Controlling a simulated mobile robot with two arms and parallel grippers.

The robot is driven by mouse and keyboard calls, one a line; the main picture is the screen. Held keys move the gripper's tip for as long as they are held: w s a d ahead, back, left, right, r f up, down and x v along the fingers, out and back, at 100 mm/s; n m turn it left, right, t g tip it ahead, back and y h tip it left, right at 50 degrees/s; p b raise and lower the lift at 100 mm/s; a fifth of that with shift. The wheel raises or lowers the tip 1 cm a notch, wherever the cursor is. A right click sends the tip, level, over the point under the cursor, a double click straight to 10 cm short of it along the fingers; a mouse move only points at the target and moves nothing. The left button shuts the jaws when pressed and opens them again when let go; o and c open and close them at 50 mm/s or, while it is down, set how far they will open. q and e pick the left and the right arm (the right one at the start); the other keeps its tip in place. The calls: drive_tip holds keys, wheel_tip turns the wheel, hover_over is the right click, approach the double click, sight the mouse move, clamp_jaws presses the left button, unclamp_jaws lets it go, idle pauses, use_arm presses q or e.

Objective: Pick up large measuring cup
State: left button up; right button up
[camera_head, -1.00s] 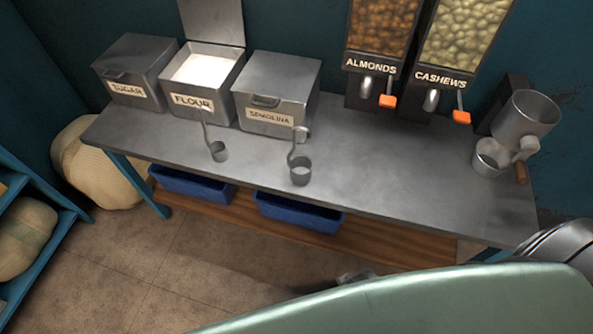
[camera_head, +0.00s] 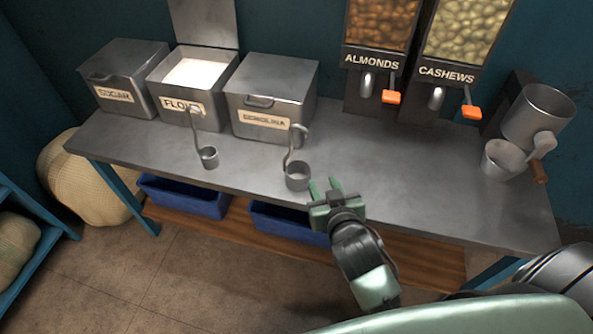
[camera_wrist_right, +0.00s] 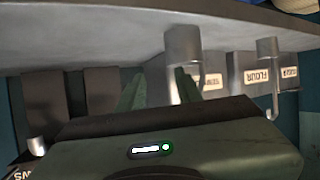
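The large measuring cup (camera_head: 297,177) is a grey metal cup with a tall hooked handle. It stands near the table's front edge, in front of the semolina bin. A smaller, similar cup (camera_head: 209,157) stands to its left. My right gripper (camera_head: 326,187) is open, its green fingers just right of the large cup at the table's front edge. In the right wrist view the large cup (camera_wrist_right: 183,46) appears beyond the right finger, and the smaller cup (camera_wrist_right: 267,48) is further right. Nothing is seen between the fingers. My left gripper is not in view.
The metal table (camera_head: 400,190) holds a sugar bin (camera_head: 125,75), an open flour bin (camera_head: 190,90) and a semolina bin (camera_head: 270,95). Almond and cashew dispensers (camera_head: 375,60) stand behind. A grinder (camera_head: 535,120) with a pot is at the right. Blue crates (camera_head: 185,197) sit below.

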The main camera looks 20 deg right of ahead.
sight(290, 139)
drive_tip(key=w+a+r+t, duration=0.1)
drive_tip(key=w+r, duration=0.1)
drive_tip(key=w+a+r+t+y, duration=0.1)
drive_tip(key=w+a+r+t, duration=0.1)
drive_tip(key=r, duration=0.1)
drive_tip(key=w+a+r+n+t, duration=0.1)
drive_tip(key=a+r+t, duration=0.1)
drive_tip(key=shift+w+r+y, duration=0.15)
drive_tip(key=shift+w+y, duration=0.25)
drive_tip(key=w, duration=0.5)
drive_tip(key=w+p, duration=0.1)
drive_tip(key=w, duration=0.1)
drive_tip(key=shift+w+d, duration=0.25)
clamp_jaws()
